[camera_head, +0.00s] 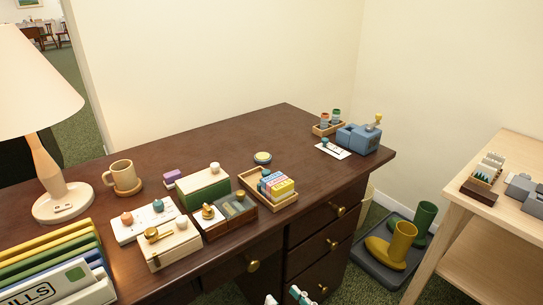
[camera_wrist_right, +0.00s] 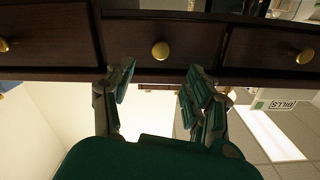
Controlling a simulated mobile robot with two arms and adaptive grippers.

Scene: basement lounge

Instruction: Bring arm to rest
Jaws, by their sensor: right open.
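My right gripper (camera_wrist_right: 160,74) is open and empty in the right wrist view, its two fingers well apart. That view is upside down. The gripper is in front of the dark desk's drawer fronts, with a brass knob (camera_wrist_right: 160,51) beyond the gap between the fingers; I see no contact with the knob. In the head view, only small gripper parts (camera_head: 299,296) show at the bottom edge, below the desk top (camera_head: 262,131). The rest of that arm is out of frame. My left gripper is in neither view.
The desk carries a lamp (camera_head: 45,160), a mug (camera_head: 121,174), several small boxes, a wooden tray (camera_head: 284,203), and a blue-grey device (camera_head: 358,138). A boot tray (camera_head: 374,268) is on the floor between the desk and a pale table (camera_head: 515,150). The desk's back middle is clear.

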